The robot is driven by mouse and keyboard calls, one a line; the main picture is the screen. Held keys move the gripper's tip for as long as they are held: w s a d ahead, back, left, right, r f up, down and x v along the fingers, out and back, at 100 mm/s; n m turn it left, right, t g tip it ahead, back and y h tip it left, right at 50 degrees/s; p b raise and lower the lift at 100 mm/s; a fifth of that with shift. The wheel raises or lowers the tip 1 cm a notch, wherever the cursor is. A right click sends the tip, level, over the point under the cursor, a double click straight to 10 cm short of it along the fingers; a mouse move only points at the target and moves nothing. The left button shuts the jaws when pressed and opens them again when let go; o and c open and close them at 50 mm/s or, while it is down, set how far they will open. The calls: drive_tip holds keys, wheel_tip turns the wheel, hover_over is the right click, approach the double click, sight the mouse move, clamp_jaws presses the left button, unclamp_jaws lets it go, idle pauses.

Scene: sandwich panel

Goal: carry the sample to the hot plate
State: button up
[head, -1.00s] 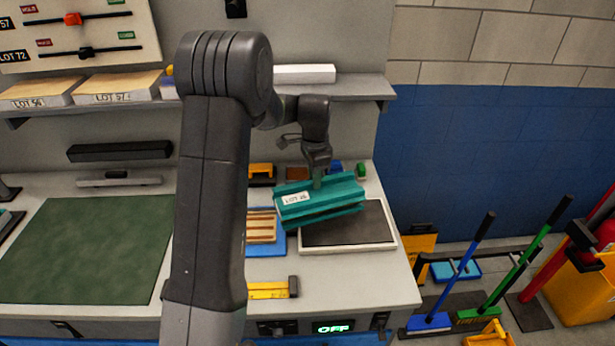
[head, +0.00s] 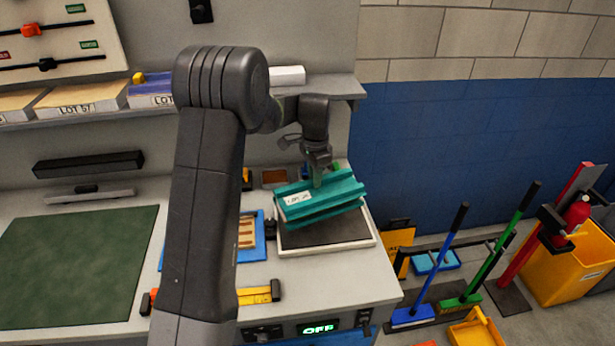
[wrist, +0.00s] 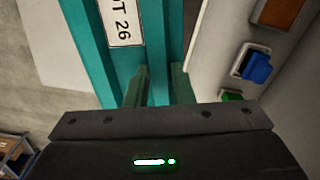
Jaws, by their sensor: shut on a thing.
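The sample is a teal ribbed panel piece (head: 335,190) with a white lot label; the label reads "T 26" in the wrist view (wrist: 122,20). My gripper (head: 318,181) is shut on its upper rib, and the fingers show against the teal in the wrist view (wrist: 160,88). The sample is tilted and sits over the hot plate (head: 352,229), a dark slab with a pale rim at the bench's right end. I cannot tell whether its lower edge touches the plate. The display (head: 318,328) below reads "OFF".
A blue tray with wooden strips (head: 246,233) lies left of the hot plate. A yellow bar tool (head: 256,295) lies near the front edge. A green mat (head: 75,268) covers the left bench. A shelf (head: 345,88) runs behind. Brooms (head: 445,255) stand on the floor at right.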

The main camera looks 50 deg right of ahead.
sight(322, 192)
drive_tip(key=shift+s+d, duration=0.4)
drive_tip(key=shift+d, duration=0.2)
drive_tip(key=shift+f+m+b, duration=0.85)
drive_tip(key=shift+f+m, duration=0.65)
drive_tip(key=shift+m, duration=0.1)
drive_tip(key=shift+f, duration=0.1)
drive_tip(key=shift+s+d+f+b, duration=0.2)
drive_tip(key=shift+f+b, duration=0.35)
drive_tip(key=shift+f, duration=0.35)
drive_tip(key=shift+s+d+f+b, duration=0.15)
drive_tip(key=shift+f+b, duration=0.35)
drive_tip(key=shift+f, duration=0.4)
drive_tip(key=shift+w+f, duration=0.1)
drive_tip(key=shift+f, duration=0.25)
drive_tip(key=o, duration=1)
